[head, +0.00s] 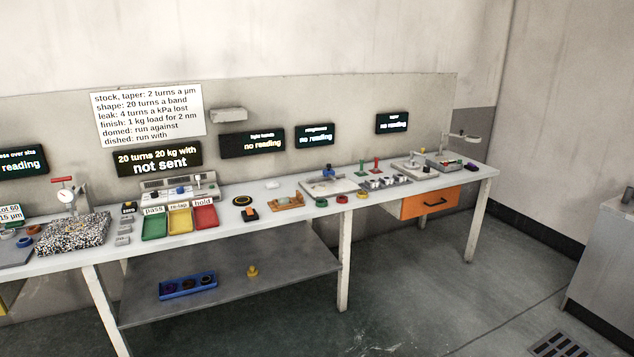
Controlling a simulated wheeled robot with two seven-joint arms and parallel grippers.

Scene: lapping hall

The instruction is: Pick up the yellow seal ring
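No ring is clearly recognisable as the yellow seal ring at this size. A dark round piece with a yellow ring-shaped band (243,201) lies on the bench right of the coloured trays. A small yellow stepped piece (252,271) stands on the lower shelf. A green ring (321,202) and a red ring (342,198) lie near the bench's front edge. Neither of my grippers is in view.
The long bench (280,221) holds green (154,228), yellow (180,222) and red (205,218) trays, a speckled block (73,234) and several instruments. A blue tray (188,286) sits on the lower shelf (300,262).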

